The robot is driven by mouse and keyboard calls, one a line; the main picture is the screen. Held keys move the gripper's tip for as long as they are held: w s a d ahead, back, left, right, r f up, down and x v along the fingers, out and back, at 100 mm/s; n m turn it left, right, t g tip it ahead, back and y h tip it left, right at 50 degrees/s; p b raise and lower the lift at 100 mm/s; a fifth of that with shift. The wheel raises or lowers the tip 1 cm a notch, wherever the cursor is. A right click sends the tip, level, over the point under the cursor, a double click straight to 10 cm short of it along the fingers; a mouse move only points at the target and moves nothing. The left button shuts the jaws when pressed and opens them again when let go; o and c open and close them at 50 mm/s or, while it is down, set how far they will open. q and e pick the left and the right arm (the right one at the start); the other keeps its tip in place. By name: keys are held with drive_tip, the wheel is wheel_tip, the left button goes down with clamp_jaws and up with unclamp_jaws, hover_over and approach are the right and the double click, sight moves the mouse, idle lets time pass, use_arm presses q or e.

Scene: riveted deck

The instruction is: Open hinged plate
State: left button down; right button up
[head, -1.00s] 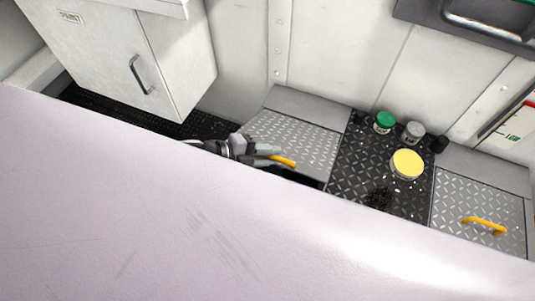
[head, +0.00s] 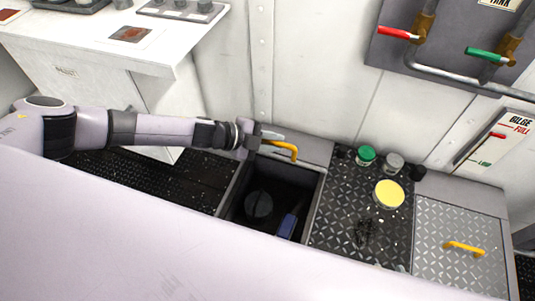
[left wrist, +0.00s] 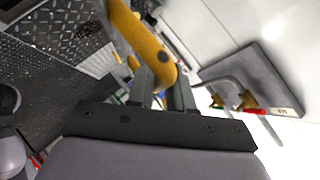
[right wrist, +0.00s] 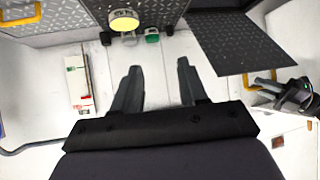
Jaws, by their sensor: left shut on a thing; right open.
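My left gripper (head: 262,143) is shut on the yellow handle (head: 287,148) of the hinged plate, above the back of a dark open pit (head: 270,182). In the left wrist view its fingers (left wrist: 161,88) close on the yellow bar (left wrist: 143,38). The hinged plate (right wrist: 236,42) appears in the right wrist view as a raised diamond-tread panel beside my left gripper (right wrist: 272,88). In the head view its face is not clearly visible, so its exact angle cannot be told. My right gripper (right wrist: 158,82) is open and empty.
The pit holds a dark round part (head: 258,205) and a blue object (head: 288,225). To its right, a black tread panel (head: 345,205) bears a yellow-topped can (head: 389,194), a green-topped can (head: 365,154) and other small containers. A closed plate with yellow handle (head: 464,248) lies further right.

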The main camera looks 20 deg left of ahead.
use_arm(q)
drive_tip(key=w+r+b, duration=0.2)
drive_tip(key=w+b, duration=0.2)
drive_tip(key=w, duration=0.3)
drive_tip(key=w+r+b, duration=0.2)
drive_tip(key=w+b, duration=0.2)
drive_tip(key=w, duration=0.4)
drive_tip(key=shift+w+d+r, duration=0.2)
drive_tip(key=shift+d+r, duration=0.1)
drive_tip(key=shift+r, duration=0.1)
use_arm(e)
drive_tip(key=shift+w+a+f, duration=0.2)
drive_tip(key=shift+f, duration=0.65)
drive_tip(key=shift+w+a+f, duration=0.15)
drive_tip(key=shift+w+f, duration=0.1)
drive_tip(key=shift+f, duration=0.55)
drive_tip(key=shift+w+a+f, duration=0.2)
drive_tip(key=shift+f, duration=0.65)
use_arm(q)
drive_tip(key=c, duration=1.4)
unclamp_jaws()
drive_tip(key=shift+a+r, duration=0.1)
